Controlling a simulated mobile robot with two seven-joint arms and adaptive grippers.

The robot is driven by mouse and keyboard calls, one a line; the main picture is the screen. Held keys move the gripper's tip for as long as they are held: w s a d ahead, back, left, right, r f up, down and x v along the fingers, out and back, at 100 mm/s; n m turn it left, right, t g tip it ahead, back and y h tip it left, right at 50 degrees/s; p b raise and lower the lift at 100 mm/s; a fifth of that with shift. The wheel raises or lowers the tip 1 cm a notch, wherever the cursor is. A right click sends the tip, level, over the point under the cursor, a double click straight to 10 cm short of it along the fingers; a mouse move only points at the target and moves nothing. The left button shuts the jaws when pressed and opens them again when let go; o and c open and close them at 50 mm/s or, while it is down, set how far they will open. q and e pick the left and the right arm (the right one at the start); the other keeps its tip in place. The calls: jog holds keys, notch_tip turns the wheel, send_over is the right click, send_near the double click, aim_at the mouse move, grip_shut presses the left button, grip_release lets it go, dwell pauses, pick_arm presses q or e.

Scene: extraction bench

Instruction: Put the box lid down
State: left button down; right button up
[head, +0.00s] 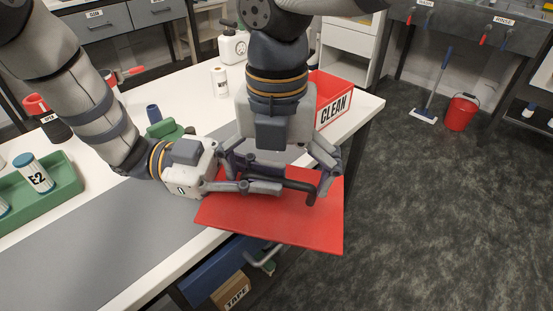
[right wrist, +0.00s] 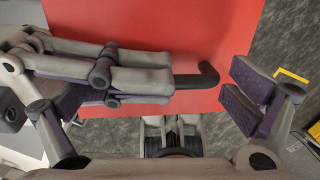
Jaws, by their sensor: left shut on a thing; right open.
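The box lid (head: 275,228) is a flat red panel with a dark bar handle (head: 302,186). It extends out past the front edge of the bench, over the floor. My left gripper (head: 275,187) is shut on the handle; its fingers also show in the right wrist view (right wrist: 115,78), with the bent handle end (right wrist: 200,78) sticking out. My right gripper (head: 282,172) is open above the lid, its fingers spread either side of the handle and the left fingers. In the right wrist view the gap (right wrist: 155,105) holds no grasped thing. The arms hide the lid's far part.
A red box labelled CLEAN (head: 334,98) stands at the bench's right end, partly hidden by my right arm. A green tray (head: 62,190) with an E2 jar (head: 34,173) is at left. A white bottle (head: 220,82) and jug (head: 233,46) stand behind. The grey mat (head: 95,245) is clear in front.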

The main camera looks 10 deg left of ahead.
pick_arm(q)
jog(key=shift+d+r, duration=0.2)
jog(key=shift+r, duration=0.35)
pick_arm(e)
jog(key=shift+s+a+f, duration=0.15)
jog(key=shift+a+f, duration=0.05)
jog(key=shift+c, duration=0.2)
jog(key=c, duration=0.9)
jog(key=shift+r, duration=0.1)
jog(key=shift+c, duration=0.3)
pick_arm(q)
jog(key=c, duration=1.6)
grip_release()
jog(key=shift+f, duration=0.1)
pick_arm(e)
jog(key=shift+a, duration=0.1)
jog(key=shift+c, duration=0.2)
